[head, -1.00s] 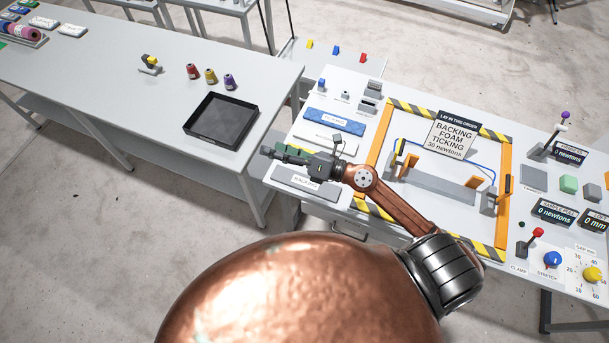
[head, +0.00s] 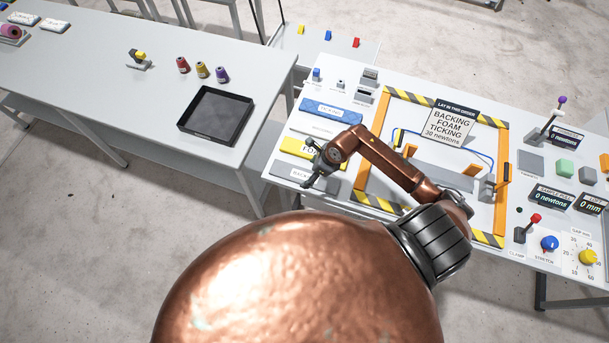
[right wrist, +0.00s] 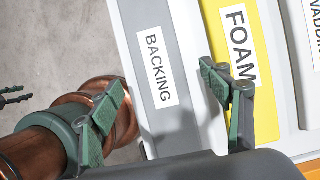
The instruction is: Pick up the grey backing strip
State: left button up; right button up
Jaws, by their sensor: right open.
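The grey backing strip (head: 281,169) lies flat at the front left of the quilting table, with a white BACKING label. My right gripper (head: 316,182) is over its right part in the head view and hides some of it. In the right wrist view the grey strip (right wrist: 192,132) runs between the fingers of my open, empty right gripper (right wrist: 170,106). One finger is on the floor side of the strip, the other over the yellow foam side. The height above the strip is hard to judge.
The yellow foam strip (head: 294,147) lies right beside the backing, with the blue ticking strip (head: 316,107) farther back. The striped frame (head: 377,139) stands to the right. Small dark prongs (right wrist: 14,96) show at the wrist view's left edge, perhaps my left gripper.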

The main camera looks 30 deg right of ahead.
aim_at(305, 177)
jog(key=shift+x, duration=1.5)
jog(key=shift+a, duration=0.1)
jog(key=shift+r, duration=0.1)
jog(key=c, duration=1.2)
jog(key=shift+r, duration=0.1)
